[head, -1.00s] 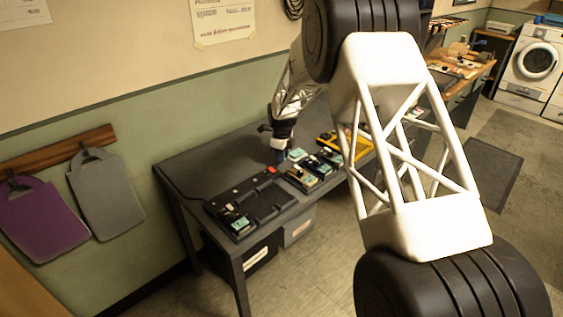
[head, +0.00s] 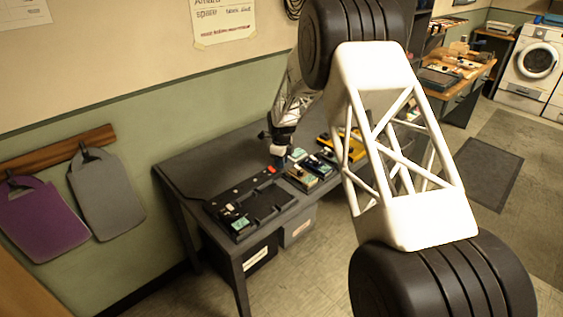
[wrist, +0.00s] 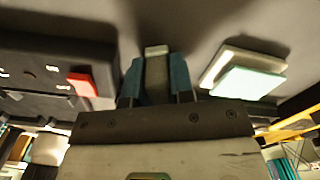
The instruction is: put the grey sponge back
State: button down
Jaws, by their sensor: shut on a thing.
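My gripper (head: 281,161) is over the dark table, just behind the far end of the black board. In the wrist view its two teal fingers (wrist: 156,80) are closed on a small grey block, which I take to be the grey sponge (wrist: 156,66). The sponge sits between the fingers, with its pale end showing past them. In the head view I cannot make the sponge out. Whether it touches the table is not clear.
The black board (head: 262,205) carries a red piece (head: 271,169), which also shows left of my fingers in the wrist view (wrist: 82,84). A pale green-topped block (wrist: 246,82) lies to their right. Several small boxes (head: 308,172) and a yellow tray (head: 350,150) stand farther right.

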jog(key=shift+f, duration=0.2)
jog(key=c, duration=1.3)
grip_release()
jog(key=shift+o, duration=0.2)
jog(key=shift+r, duration=0.2)
notch_tip(320, 180, up, 12)
